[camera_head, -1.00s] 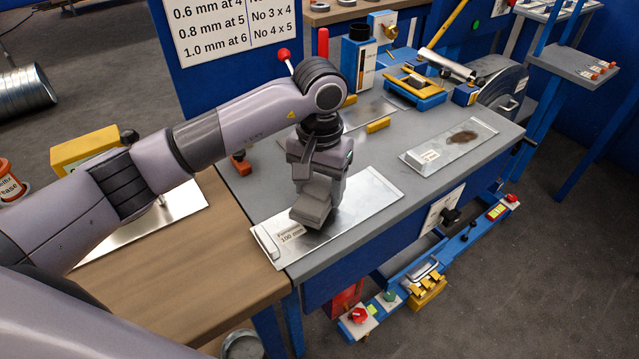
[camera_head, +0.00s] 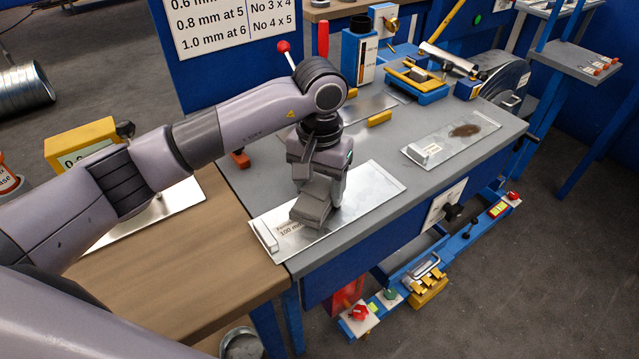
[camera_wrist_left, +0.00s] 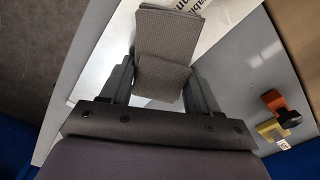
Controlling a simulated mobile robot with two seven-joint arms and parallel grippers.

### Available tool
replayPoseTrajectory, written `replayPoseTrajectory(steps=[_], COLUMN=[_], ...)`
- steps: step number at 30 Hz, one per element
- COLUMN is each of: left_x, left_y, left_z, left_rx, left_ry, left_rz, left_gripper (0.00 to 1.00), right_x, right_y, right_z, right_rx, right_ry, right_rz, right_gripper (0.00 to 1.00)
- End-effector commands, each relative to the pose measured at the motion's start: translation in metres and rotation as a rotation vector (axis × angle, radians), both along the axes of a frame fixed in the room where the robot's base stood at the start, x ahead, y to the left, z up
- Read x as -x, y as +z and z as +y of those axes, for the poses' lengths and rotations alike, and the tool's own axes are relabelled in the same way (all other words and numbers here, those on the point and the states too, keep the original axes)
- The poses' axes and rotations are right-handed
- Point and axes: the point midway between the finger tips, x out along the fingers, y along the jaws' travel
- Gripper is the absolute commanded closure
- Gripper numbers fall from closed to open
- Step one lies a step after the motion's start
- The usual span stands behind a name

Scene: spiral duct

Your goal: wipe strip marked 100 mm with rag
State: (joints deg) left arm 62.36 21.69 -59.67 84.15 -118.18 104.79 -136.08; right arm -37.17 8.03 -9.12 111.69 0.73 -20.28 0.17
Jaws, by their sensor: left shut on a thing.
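The strip marked 100 mm (camera_head: 372,192) is a shiny metal sheet lying flat on the grey table near its front left corner. Its label shows at the left end, partly covered. My left gripper (camera_head: 318,200) is over the left half of the strip, pointing down. In the left wrist view, my left gripper (camera_wrist_left: 160,82) is shut on a folded grey-brown rag (camera_wrist_left: 165,35). The rag also shows in the head view (camera_head: 309,210), at or just above the strip beside the label; contact cannot be told. My right gripper is not in view.
A second strip (camera_head: 430,152) with a dark stain (camera_head: 466,130) lies to the right on the grey table (camera_head: 400,222). A yellow block (camera_head: 379,119) and blue-yellow tools (camera_head: 415,83) stand behind. A wooden table (camera_head: 190,270) adjoins at left.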

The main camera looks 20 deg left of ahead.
Motion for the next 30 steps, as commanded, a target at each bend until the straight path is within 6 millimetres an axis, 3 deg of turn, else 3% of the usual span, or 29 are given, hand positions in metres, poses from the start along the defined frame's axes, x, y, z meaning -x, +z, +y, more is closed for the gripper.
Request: replayPoseTrajectory(steps=[5, 18, 30], left_x=[-0.002, -0.029, -0.028], left_y=[-0.002, 0.000, -0.002], left_z=[-0.001, -0.023, -0.021], left_rx=[0.000, -0.001, -0.001], left_ry=[0.000, 0.001, 0.000], left_rz=[-0.001, -0.001, -0.001], left_gripper=[0.63, 0.63, 0.63], right_x=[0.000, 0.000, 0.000], right_y=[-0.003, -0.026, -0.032], right_z=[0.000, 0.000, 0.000], right_rx=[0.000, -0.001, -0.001], right_ry=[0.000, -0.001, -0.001], right_rz=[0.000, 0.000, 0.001], right_gripper=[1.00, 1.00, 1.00])
